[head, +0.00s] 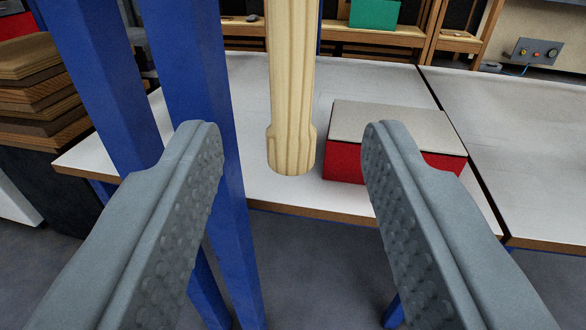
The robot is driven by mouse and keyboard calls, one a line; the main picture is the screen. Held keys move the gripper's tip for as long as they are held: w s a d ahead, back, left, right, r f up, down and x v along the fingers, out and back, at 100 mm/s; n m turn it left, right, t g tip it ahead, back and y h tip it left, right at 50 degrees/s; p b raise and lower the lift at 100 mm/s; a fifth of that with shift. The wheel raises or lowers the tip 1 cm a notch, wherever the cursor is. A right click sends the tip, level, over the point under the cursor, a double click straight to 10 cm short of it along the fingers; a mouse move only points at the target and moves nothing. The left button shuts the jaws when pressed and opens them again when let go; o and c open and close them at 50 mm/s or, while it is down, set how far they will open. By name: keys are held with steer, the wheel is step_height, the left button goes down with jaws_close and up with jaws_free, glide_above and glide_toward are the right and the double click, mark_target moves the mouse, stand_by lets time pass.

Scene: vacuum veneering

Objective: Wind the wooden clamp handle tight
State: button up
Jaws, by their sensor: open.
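The wooden clamp handle (291,90) is a pale, ribbed wooden grip that hangs down from the top edge of the head view. Its rounded lower end shows, and its upper end is out of the picture. My gripper (291,150) is open and empty, with one grey studded finger on each side of the handle's lower end in the picture. Neither finger appears to touch the handle. I cannot tell exactly how far the handle lies beyond the fingertips.
Blue metal posts (185,90) stand close by my left finger. Behind are a white-topped table (270,205) with a red box (345,160) under a light lid, stacked wood boards (40,95) at left, and a green box (375,13) on a shelf.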

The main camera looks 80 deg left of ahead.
steer(key=v, duration=0.8)
steer(key=shift+r, duration=0.1)
